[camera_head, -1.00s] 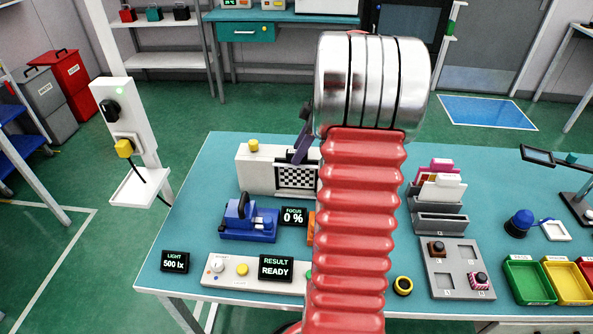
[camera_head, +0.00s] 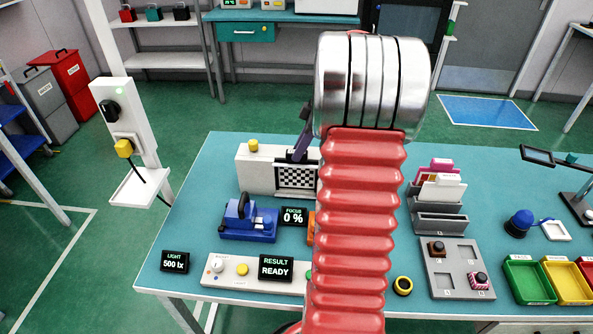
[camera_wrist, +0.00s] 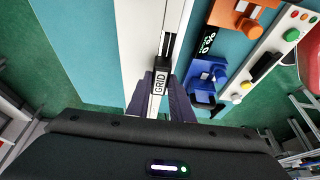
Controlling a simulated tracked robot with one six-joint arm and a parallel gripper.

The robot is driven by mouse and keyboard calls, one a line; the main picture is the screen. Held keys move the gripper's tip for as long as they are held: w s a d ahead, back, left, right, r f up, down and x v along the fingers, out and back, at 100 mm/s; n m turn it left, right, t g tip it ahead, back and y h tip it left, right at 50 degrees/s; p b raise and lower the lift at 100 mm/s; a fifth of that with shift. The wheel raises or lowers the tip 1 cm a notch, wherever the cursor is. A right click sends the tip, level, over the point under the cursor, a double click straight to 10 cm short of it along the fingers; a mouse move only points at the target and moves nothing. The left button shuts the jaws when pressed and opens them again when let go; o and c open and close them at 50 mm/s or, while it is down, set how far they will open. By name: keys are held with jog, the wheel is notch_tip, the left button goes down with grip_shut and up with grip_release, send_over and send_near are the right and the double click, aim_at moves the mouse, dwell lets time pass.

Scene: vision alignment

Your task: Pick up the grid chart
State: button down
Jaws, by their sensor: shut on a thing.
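The grid chart shows in the head view as a black-and-white checkered panel (camera_head: 296,177) in a dark frame. It stands upright at the front of a white box-like holder (camera_head: 257,170), and my arm hides its right edge. In the wrist view its top tab reads GRID (camera_wrist: 160,83), between my dark purple fingers. My gripper (camera_wrist: 161,97) is shut on this tab from above. In the head view a dark part of my gripper (camera_head: 301,152) shows at the chart's top edge. The chart is still at the holder; whether its lower edge is clear cannot be told.
A blue fixture (camera_head: 249,222) and a FOCUS 0 % display (camera_head: 293,217) stand in front of the holder. A RESULT READY display (camera_head: 276,268) is nearer. A grey card rack (camera_head: 440,222) stands right of my arm. Bare teal table lies left of the holder.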

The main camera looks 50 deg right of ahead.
jog(key=shift+r, duration=0.1)
dwell(0.3)
notch_tip(320, 180, up, 18)
dwell(0.5)
dwell(0.6)
